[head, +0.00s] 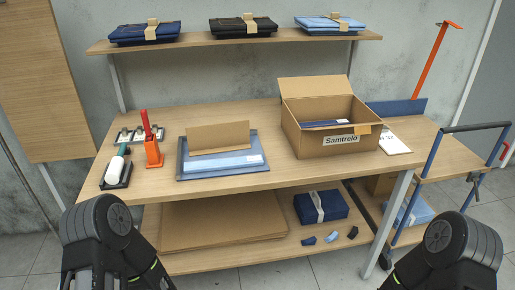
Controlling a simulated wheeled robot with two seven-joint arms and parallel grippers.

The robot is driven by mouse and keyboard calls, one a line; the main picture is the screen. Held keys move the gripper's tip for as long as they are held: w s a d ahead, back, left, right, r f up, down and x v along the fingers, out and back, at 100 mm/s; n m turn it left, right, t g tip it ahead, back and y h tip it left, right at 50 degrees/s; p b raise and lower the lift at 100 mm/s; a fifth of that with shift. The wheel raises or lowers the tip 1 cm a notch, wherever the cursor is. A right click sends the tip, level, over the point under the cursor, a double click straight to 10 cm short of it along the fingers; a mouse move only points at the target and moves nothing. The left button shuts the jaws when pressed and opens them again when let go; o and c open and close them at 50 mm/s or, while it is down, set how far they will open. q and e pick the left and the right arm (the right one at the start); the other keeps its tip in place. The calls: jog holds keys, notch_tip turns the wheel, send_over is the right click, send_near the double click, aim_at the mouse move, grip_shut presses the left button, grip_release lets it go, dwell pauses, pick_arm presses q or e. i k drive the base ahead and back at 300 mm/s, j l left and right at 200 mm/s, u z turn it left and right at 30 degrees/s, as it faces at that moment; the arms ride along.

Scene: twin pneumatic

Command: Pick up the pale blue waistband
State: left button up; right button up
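A pale blue folded cloth (331,23) with a tan paper band around it lies at the right of the top shelf. A flat pale blue strip (224,163) lies in a dark tray on the table, in front of an upright brown card. I cannot tell which of these is the waistband. My arms show only as dark rounded links at the bottom left and bottom right corners. Neither gripper is in view.
The table (250,111) holds an open cardboard box (355,148) labelled "Samtrelo", a blue-grey tray (181,160), an orange tool (152,152) and several small items at left. Dark folded cloths (145,33) share the top shelf. A cart (452,150) stands at right.

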aim_at(208, 165)
jog(key=i+l, duration=0.25)
jog(key=i, duration=0.15)
jog(key=i+l+z, duration=0.15)
jog(key=i, duration=0.3)
